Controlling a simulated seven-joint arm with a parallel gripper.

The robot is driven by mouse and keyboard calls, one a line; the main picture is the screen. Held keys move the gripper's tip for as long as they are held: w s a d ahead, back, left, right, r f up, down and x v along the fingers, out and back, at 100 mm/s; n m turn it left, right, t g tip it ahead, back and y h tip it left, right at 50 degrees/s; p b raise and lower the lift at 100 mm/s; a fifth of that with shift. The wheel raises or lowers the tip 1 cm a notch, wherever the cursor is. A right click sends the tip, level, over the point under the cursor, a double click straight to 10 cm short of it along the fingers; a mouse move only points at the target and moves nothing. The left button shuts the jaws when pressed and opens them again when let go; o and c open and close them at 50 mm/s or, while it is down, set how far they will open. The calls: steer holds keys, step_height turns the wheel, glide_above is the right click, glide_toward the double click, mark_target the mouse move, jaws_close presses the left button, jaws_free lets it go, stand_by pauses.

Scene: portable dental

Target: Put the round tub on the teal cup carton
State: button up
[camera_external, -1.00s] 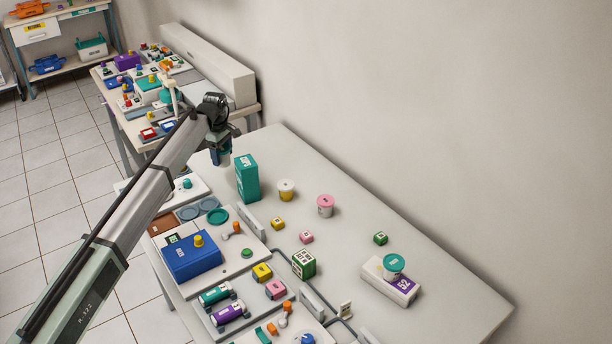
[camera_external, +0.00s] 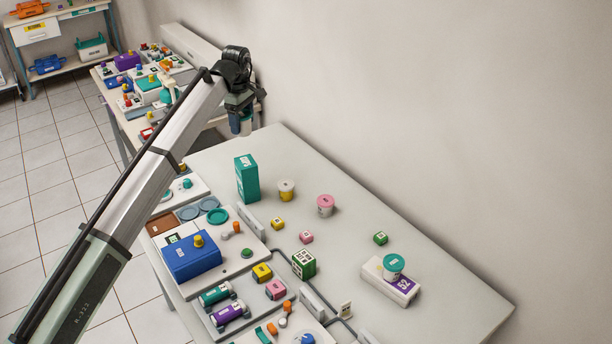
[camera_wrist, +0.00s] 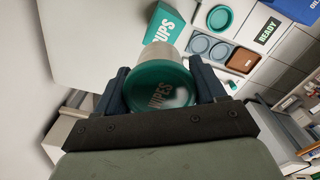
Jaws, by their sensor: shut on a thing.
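The round tub (camera_wrist: 160,88) has a teal lid marked WIPES and a pale body. In the wrist view my gripper (camera_wrist: 160,92) is shut on it, one finger on each side of the lid. In the outside view my gripper (camera_external: 240,122) is raised near the table's far end; the tub is hard to make out there. The teal cup carton (camera_external: 247,180) stands upright on the table, lower in the picture than my gripper and clear of it. The carton also shows in the wrist view (camera_wrist: 165,24), beyond the tub, which is apart from it.
A yellow-banded tub (camera_external: 286,190) and a pink tub (camera_external: 326,206) stand right of the carton. A blue box (camera_external: 192,257) and trays lie in front. Another teal-lidded tub (camera_external: 393,266) sits on a white and purple box (camera_external: 400,290). The table's back right is clear.

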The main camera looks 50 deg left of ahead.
steer(key=shift+s+d+f+n, duration=0.1)
steer(key=shift+s+d+n, duration=0.15)
steer(key=shift+s+n, duration=0.15)
steer(key=shift+w+f, duration=0.1)
steer(key=shift+f, duration=0.2)
glide_above(245, 162)
steer(key=shift+a+f, duration=0.1)
steer(key=shift+f, duration=4.6)
steer(key=shift+f, duration=0.15)
steer(key=o, duration=1.1)
step_height(245, 162, up, 12)
steer(key=shift+r, duration=0.2)
